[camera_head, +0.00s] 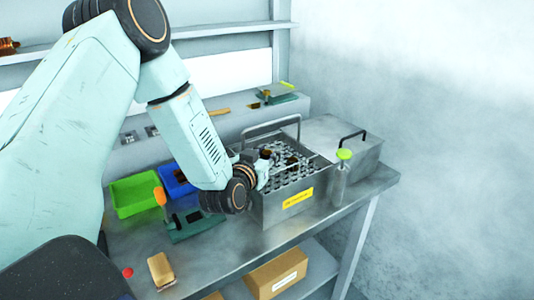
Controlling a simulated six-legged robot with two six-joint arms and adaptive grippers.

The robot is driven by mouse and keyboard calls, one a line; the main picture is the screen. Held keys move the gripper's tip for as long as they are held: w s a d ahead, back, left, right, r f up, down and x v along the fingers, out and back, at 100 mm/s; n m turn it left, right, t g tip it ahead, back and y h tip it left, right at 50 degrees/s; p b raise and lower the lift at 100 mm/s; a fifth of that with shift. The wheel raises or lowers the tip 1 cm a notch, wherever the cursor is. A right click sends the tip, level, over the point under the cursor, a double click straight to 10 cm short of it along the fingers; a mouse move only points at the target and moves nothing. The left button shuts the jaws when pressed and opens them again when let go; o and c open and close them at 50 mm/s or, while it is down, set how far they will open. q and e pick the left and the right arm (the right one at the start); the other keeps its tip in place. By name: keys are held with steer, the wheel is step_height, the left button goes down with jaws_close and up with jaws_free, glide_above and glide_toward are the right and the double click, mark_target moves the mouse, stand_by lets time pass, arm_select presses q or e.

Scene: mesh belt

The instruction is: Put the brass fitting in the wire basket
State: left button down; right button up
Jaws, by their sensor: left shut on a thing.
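The wire basket (291,180) is a grey mesh basket with a raised handle. It sits in a metal box with a yellow label, right of centre in the head view. My left gripper (264,170) reaches over the left part of the basket and is shut on a small brown piece, which looks like the brass fitting (266,154). My arm and fingers hide part of it, and I cannot tell whether it touches the mesh. Another small brown item (291,161) shows over the basket, too small to make out. My right gripper is out of view.
A lidded metal box (335,143) and a bottle with a green top (341,178) stand right of the basket. Green (133,196) and blue (176,182) bins and a green tool stand (192,224) are left. A brush (161,270) lies near the front edge.

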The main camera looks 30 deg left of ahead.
arm_select(q)
steer(key=shift+w+d+f, duration=0.1)
steer(key=shift+f, duration=0.05)
steer(key=c, duration=1.2)
jaws_free()
steer(key=shift+o, duration=1.2)
steer(key=shift+r+p, duration=0.35)
steer(key=shift+r, duration=0.15)
steer(key=p+v, duration=0.1)
steer(key=v, duration=1.1)
steer(key=shift+p, duration=0.35)
steer(key=shift+r, duration=0.1)
